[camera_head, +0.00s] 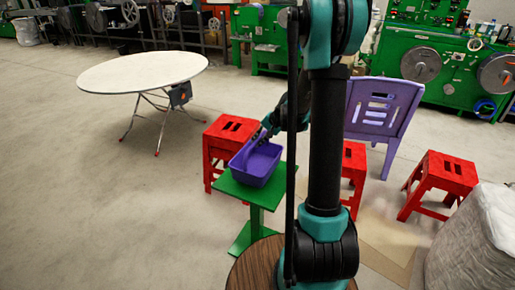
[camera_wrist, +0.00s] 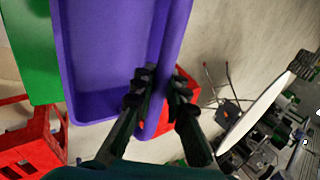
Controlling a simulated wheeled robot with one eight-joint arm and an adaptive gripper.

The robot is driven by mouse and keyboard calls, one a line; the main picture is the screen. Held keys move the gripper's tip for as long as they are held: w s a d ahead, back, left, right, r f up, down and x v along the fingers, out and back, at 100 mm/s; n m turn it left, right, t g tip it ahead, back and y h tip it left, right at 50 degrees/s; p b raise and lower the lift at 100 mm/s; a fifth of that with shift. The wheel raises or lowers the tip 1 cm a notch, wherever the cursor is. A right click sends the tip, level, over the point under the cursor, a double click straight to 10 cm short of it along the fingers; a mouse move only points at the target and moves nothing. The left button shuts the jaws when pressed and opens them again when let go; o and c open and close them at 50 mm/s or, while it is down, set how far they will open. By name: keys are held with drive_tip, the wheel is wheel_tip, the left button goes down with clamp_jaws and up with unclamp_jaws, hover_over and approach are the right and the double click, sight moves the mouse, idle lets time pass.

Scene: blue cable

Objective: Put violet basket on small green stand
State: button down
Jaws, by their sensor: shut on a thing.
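The violet basket (camera_head: 262,166) is upright over the top of the small green stand (camera_head: 232,189), near the middle of the head view. It looks level and seems to rest on the stand top or sit just above it; I cannot tell which. In the wrist view my gripper (camera_wrist: 160,88) is shut on the wall of the basket (camera_wrist: 110,60), one finger on each side. The green stand top (camera_wrist: 32,50) shows at the left there. My arm hides part of the stand's right side.
Red stools stand behind the stand (camera_head: 218,140) and to the right (camera_head: 440,180). A violet chair (camera_head: 382,110) is behind my arm. A round wooden top (camera_head: 250,268) is in front. A white round table (camera_head: 145,72) stands back left. Floor at left is clear.

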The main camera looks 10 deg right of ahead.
drive_tip(key=shift+f, duration=1.9)
drive_tip(key=c, duration=1.5)
unclamp_jaws()
drive_tip(key=shift+c, duration=0.2)
drive_tip(key=v, duration=1.1)
drive_tip(key=s+f+n+h, duration=0.2)
drive_tip(key=s+n, duration=0.1)
drive_tip(key=s, duration=1)
drive_tip(key=s+a+f+n+h, duration=0.1)
drive_tip(key=s+f+n+h, duration=0.1)
drive_tip(key=s, duration=1.2)
drive_tip(key=shift+s+f+n+h, duration=0.2)
drive_tip(key=shift+f+n+h, duration=0.1)
drive_tip(key=shift+n+h, duration=0.65)
